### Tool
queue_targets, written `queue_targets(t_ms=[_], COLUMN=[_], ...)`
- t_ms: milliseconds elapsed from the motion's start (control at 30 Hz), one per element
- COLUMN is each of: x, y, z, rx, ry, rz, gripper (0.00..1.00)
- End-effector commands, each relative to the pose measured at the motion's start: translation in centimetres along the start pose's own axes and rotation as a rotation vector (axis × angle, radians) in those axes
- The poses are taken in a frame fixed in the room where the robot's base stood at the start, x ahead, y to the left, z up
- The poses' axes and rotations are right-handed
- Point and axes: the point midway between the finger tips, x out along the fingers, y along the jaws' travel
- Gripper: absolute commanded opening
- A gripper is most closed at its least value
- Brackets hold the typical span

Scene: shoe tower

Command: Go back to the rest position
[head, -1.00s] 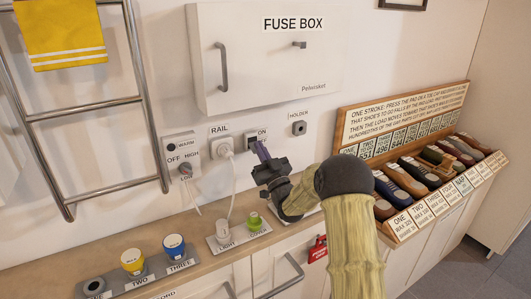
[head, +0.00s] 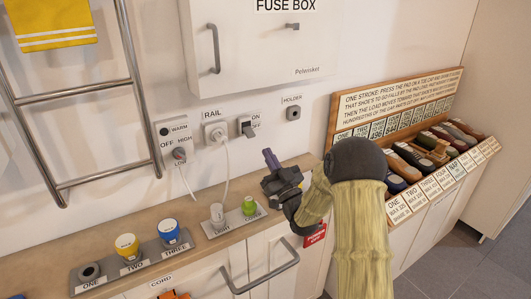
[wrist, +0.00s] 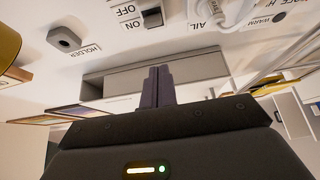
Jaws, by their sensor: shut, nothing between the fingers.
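My gripper (head: 271,160) is in the middle of the head view, above the counter and in front of the wall switches. Its purple fingers point up toward the wall and are shut with nothing between them. In the wrist view the shut fingers (wrist: 157,86) stand at the centre, with the wall upside down behind them. The gripper is apart from the ON/OFF switch (head: 246,127), which is above and left of it in the head view. The arm bends back toward the lower right.
A plug sits in the RAIL socket (head: 215,132). A shoe rack (head: 395,100) stands right of my arm. The fuse box (head: 265,45) is closed.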

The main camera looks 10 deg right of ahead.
Motion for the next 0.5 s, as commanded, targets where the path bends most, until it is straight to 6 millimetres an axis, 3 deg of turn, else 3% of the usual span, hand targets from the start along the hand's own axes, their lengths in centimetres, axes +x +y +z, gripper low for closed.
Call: queue_targets(t_ms=[300, 500], x=[0.2, 0.1], y=[-0.3, -0.6], z=[0.1, 1.2], rx=[-0.003, -0.033], ry=[-0.025, -0.216], rz=[0.000, 0.033], gripper=[0.00, 0.00])
